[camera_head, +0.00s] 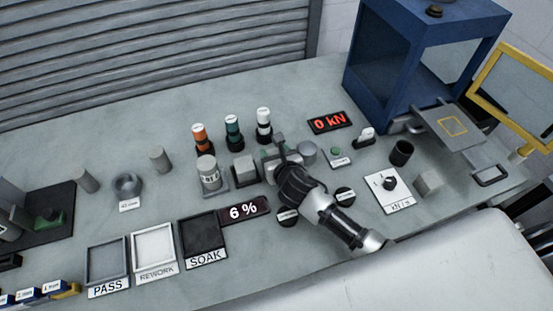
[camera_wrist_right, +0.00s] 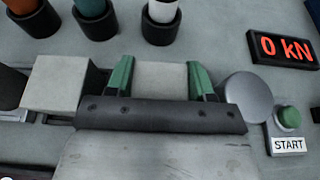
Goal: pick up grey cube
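My right gripper (camera_head: 280,155) is low over the bench. In the right wrist view its two green fingers (camera_wrist_right: 160,78) stand apart, one on each side of a light grey cube (camera_wrist_right: 160,76). Whether the fingers press on the cube cannot be told, and its near side is hidden by the gripper body. Another grey cube (camera_head: 245,169) sits on a dark stand left of the gripper, and also shows in the wrist view (camera_wrist_right: 55,85). A further grey cube (camera_head: 428,183) is at the right. My left gripper is not in view.
A grey cylinder (camera_head: 306,152) stands close right of the gripper. Orange, green and white bottles (camera_head: 233,132) stand behind it. PASS, REWORK and SOAK trays (camera_head: 155,272) lie front left. A blue press frame (camera_head: 372,90) is at the back right.

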